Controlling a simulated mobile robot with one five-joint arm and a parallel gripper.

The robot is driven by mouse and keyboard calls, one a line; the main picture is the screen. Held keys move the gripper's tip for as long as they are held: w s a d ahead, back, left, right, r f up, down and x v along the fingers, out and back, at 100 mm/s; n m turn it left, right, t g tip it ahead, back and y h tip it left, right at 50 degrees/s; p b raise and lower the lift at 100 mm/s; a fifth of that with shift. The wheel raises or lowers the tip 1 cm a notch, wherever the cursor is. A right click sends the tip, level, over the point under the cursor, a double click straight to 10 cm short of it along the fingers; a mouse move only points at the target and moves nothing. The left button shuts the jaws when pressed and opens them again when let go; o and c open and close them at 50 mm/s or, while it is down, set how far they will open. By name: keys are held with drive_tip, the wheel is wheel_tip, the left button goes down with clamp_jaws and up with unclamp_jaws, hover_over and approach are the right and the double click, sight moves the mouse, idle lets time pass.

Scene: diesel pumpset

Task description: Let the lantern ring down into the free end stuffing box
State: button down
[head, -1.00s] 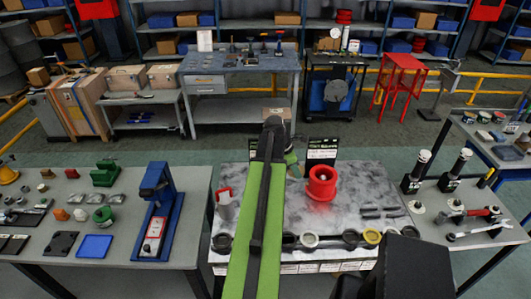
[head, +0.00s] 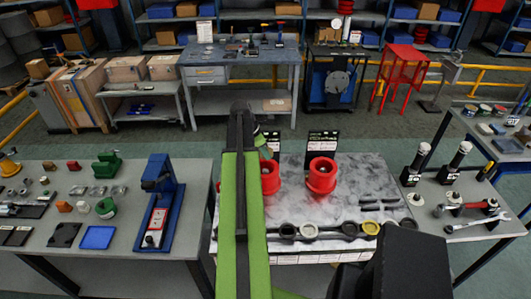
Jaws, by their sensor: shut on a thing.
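Two red stuffing boxes stand upright on the pale mottled bench top (head: 375,172). The right stuffing box (head: 322,177) is in full view. The left stuffing box (head: 270,178) is partly covered by my green arm. I cannot tell which is the free end one; the writing on the cards behind them is too small to read. My arm reaches forward over the bench, left of both boxes' middles. My gripper is hidden behind my arm, so its jaws and anything in them do not show. I cannot make out the lantern ring.
Dark bars (head: 375,201) lie at the right. A card (head: 322,144) stands behind the right box. A blue press (head: 160,205) stands on the left bench. Black-and-white cylinders (head: 455,165) stand on the right bench.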

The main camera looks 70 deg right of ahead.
wheel_tip(320, 180, down, 7)
drive_tip(key=b, duration=0.6)
drive_tip(key=shift+r, duration=0.15)
drive_tip(key=c, duration=1.4)
unclamp_jaws()
drive_tip(key=shift+o, duration=0.2)
drive_tip(key=shift+r, duration=0.1)
drive_tip(key=p+v, duration=1.6)
drive_tip(key=v, duration=0.1)
drive_tip(key=shift+r, duration=0.15)
drive_tip(key=shift+a, duration=0.1)
